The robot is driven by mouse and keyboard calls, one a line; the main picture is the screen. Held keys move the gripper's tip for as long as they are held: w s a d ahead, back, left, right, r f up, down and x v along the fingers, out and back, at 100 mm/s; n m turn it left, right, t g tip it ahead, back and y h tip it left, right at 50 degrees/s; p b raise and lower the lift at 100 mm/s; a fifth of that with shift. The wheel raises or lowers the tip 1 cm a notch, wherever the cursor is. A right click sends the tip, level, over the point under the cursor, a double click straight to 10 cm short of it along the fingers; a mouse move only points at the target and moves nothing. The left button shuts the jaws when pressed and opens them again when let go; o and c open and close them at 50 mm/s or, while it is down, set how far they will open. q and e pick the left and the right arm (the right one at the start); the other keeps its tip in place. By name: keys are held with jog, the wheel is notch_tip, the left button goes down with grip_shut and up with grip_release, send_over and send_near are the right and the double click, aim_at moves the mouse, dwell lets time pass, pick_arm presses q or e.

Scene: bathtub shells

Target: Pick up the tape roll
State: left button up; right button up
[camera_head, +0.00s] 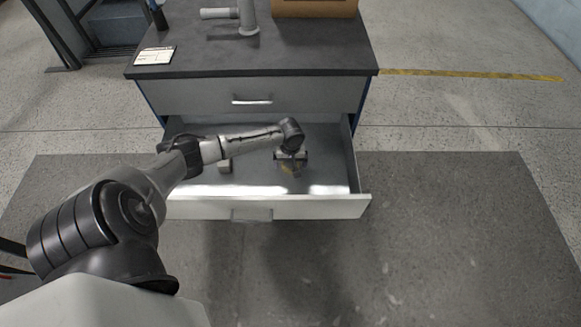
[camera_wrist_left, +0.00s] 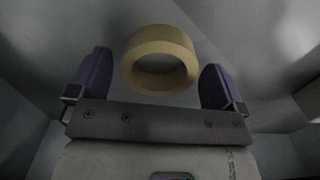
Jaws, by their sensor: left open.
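The tape roll (camera_wrist_left: 159,46) is a tan ring that lies in the open drawer (camera_head: 340,207). In the left wrist view it shows between and just beyond the two fingers of my left gripper (camera_wrist_left: 157,80), with a gap on each side. The gripper is open and empty. In the head view my left gripper (camera_head: 291,166) reaches down into the drawer, and the tape roll (camera_head: 292,168) is mostly hidden beneath it. My right gripper is not in view.
A small light block (camera_head: 224,166) lies in the drawer, left of my gripper. The drawer's walls and front surround the gripper. Above is a closed drawer (camera_head: 252,96) and a dark countertop (camera_head: 300,58) holding a grey pipe-like part (camera_head: 246,18) and a cardboard box (camera_head: 315,8).

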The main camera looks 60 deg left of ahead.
pick_arm(q)
jog(key=shift+c, duration=0.4)
jog(key=c, duration=0.9)
jog(key=shift+c, duration=0.2)
